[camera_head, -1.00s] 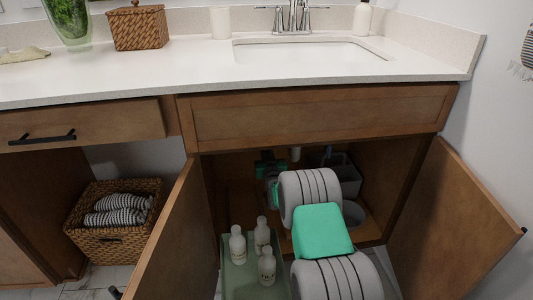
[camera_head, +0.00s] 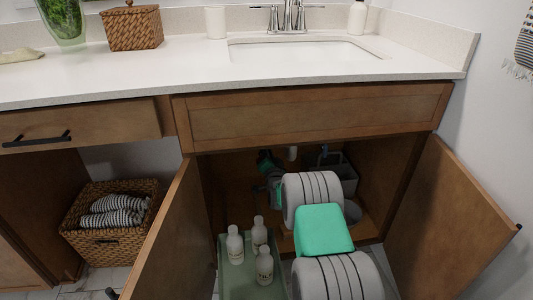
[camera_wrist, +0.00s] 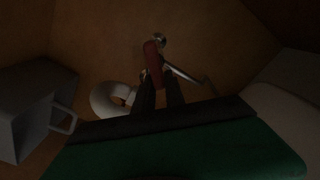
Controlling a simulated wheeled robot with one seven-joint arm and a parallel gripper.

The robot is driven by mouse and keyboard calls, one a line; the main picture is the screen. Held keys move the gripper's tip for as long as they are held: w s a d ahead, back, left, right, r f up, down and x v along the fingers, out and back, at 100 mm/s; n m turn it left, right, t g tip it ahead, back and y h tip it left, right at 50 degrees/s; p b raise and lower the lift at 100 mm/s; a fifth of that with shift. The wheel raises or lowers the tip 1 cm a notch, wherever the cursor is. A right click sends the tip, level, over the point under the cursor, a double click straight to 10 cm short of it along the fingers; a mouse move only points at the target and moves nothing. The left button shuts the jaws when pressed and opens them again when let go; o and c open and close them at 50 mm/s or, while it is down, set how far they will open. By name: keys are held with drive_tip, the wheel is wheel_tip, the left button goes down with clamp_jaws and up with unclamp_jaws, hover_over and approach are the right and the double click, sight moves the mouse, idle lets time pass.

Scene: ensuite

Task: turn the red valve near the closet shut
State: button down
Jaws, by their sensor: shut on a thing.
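The red valve (camera_wrist: 152,62) shows in the wrist view as a small red handle beside a metal fitting on the cabinet's back wall. My gripper (camera_wrist: 157,80) has its two dark fingers closed at the near end of the red handle. In the head view my gripper (camera_head: 266,163) is inside the open cabinet under the sink, tilted, partly lost in shadow. The valve is hidden from the head view by my gripper and the dark interior.
Open doors stand left (camera_head: 165,235) and right (camera_head: 448,215) of my arm. A green tray (camera_head: 233,278) with white bottles lies left of my arm. A grey caddy (camera_wrist: 30,115) and a white curved pipe (camera_wrist: 104,99) are near my gripper.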

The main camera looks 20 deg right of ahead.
drive_tip(key=m, duration=0.3)
drive_tip(key=f+m, duration=0.1)
drive_tip(key=shift+d+m, duration=0.3)
drive_tip(key=shift+d, duration=0.05)
drive_tip(key=shift+s+f+m, duration=0.1)
drive_tip(key=shift+f+m, duration=0.15)
drive_tip(key=shift+m, duration=0.8)
drive_tip(key=shift+f+m, duration=0.25)
drive_tip(key=shift+m, duration=0.8)
drive_tip(key=c, duration=1.4)
unclamp_jaws()
